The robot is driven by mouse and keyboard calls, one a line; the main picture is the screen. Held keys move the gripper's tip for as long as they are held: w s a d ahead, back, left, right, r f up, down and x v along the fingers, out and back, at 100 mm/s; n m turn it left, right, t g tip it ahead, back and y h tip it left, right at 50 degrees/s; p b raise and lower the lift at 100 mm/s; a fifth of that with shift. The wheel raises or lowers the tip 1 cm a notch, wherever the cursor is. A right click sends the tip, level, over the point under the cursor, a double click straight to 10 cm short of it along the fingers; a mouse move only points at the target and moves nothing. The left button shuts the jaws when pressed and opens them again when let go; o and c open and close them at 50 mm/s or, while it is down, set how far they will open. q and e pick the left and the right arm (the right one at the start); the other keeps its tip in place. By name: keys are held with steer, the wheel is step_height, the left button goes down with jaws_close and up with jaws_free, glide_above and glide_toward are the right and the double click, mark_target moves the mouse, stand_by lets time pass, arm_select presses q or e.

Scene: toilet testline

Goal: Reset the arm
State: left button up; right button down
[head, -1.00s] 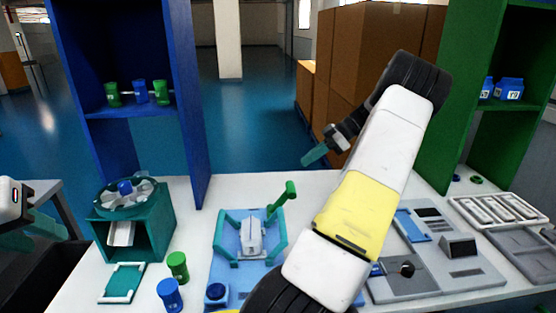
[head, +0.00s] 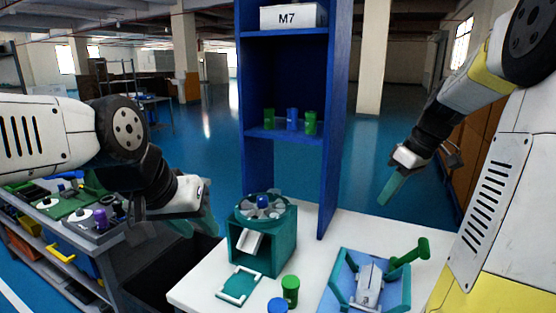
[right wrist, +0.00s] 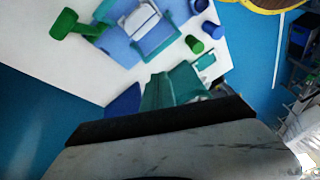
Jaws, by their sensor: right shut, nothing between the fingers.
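My left gripper (head: 196,226) hangs at the left in the head view, beside the teal dispenser box and above the dark bin area. Its teal fingers overlap, and their gap is unclear. My right gripper (head: 390,188) is raised at the right in the head view. It is shut and empty, teal fingertips pointing down, above and behind the white table.
The white table (head: 203,290) bears a teal dispenser (head: 282,248), a green jar (head: 290,288), a blue jar (head: 277,306) and a blue fixture (head: 402,290) with a green handle. A tall blue shelf (head: 328,150) stands behind. A grey cart (head: 95,243) with parts is at far left.

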steer(key=s+a+r+m+t+h, duration=0.1)
steer(key=s+a+r+m+t, duration=0.1)
steer(key=s+a+m+t, duration=0.2)
steer(key=s+a+m, duration=0.3)
steer(key=s+a, duration=0.5)
steer(key=s, duration=0.3)
steer(key=shift+s+a+r+h, duration=0.15)
steer(key=shift+s+a+h, duration=0.15)
steer(key=shift+s, duration=0.1)
steer(key=shift+d, duration=0.15)
